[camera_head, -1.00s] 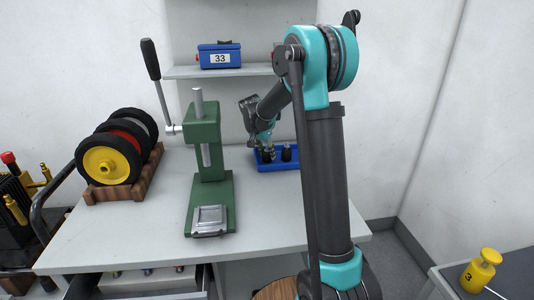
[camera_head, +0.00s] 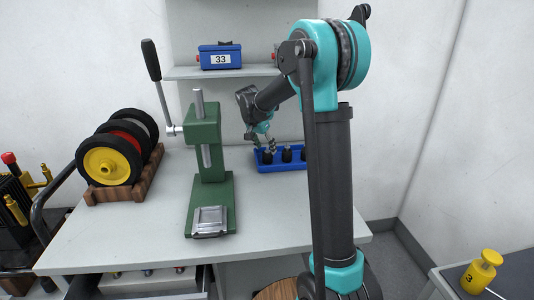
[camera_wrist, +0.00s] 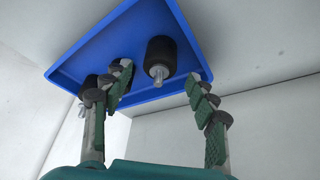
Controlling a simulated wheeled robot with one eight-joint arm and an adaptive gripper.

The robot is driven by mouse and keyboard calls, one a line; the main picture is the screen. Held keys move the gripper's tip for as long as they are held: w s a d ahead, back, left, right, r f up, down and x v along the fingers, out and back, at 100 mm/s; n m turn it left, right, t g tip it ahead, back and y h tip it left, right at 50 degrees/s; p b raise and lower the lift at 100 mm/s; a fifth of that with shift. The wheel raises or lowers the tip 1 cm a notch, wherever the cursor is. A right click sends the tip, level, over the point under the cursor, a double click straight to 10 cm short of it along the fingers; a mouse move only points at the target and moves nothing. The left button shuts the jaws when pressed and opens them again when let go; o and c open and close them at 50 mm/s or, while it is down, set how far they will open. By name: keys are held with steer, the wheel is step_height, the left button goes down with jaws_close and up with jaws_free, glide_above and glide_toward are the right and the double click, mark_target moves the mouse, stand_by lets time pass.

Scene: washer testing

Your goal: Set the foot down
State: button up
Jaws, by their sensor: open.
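The feet are black rubber cylinders with metal studs, standing in a blue tray (camera_head: 262,168) at the back of the table. One foot (camera_head: 286,155) shows clearly in the head view. In the wrist view a foot (camera_wrist: 162,57) stands upright in the tray (camera_wrist: 214,38), its stud pointing at the camera, between and beyond my fingers. Another foot (camera_wrist: 88,84) is partly hidden behind the left finger. My gripper (camera_head: 265,146) is open and empty above the tray's left part. It also shows open in the wrist view (camera_wrist: 160,74).
A green lever press (camera_head: 203,150) stands left of the tray. A wooden rack (camera_head: 150,172) with several wheels is at the table's left. A blue box marked 33 (camera_head: 220,57) sits on the shelf above. The table's front right is clear.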

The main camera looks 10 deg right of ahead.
steer(key=v, duration=0.7)
steer(key=shift+r, duration=0.35)
steer(key=shift+s, duration=0.1)
stand_by(0.8)
